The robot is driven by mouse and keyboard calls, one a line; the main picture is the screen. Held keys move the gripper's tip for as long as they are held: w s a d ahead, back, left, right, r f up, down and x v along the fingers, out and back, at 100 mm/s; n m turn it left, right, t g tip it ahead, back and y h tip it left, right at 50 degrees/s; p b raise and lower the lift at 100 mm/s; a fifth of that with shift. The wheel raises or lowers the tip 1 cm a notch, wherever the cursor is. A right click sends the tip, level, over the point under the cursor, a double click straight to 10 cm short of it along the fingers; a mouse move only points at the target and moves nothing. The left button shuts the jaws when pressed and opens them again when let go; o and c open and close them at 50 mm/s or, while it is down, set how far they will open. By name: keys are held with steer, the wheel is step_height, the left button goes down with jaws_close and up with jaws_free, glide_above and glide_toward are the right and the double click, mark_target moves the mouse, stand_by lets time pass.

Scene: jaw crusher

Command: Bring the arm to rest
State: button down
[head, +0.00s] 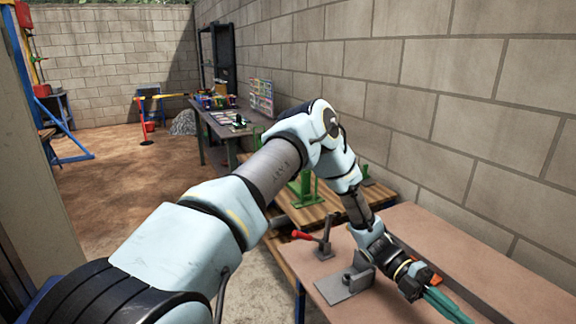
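My arm reaches from the lower left, bends at a high elbow in the middle, and comes down over the brown-topped bench (520,285) at the right. My gripper (428,292) is low over this bench near the bottom edge of the picture, pointing down and to the right. A long green piece (448,307) extends from its end. I cannot tell whether the green piece is held or is part of the fingers. The fingertips are too small and hidden to show their opening.
A metal bracket (345,284) and a red-handled clamp (322,243) are on the bench close to my wrist. A green stand (303,192) is on the wooden table behind. The block wall (480,130) bounds the right side. Open floor (110,195) lies left.

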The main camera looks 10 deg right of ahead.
steer(key=w+a+r+m+t+y, duration=0.25)
steer(key=w+a+m+t, duration=0.4)
steer(key=a, duration=0.55)
steer(key=w+a+r+m+t+y, duration=0.1)
steer(key=w+a+r+m+t, duration=0.25)
steer(key=w+a+m, duration=0.5)
steer(key=w+a+r+m+t, duration=0.1)
steer(key=a+r+m+t, duration=0.1)
steer(key=a, duration=0.6)
steer(key=w+a+r+m+t+y, duration=0.1)
steer(key=a+r+m+t, duration=0.2)
steer(key=a+m, duration=0.2)
steer(key=w+a+r+m+t+y, duration=0.1)
steer(key=a+r+m+t, duration=0.2)
steer(key=a, duration=0.9)
steer(key=shift+w+m, duration=0.25)
steer(key=shift+m, duration=0.05)
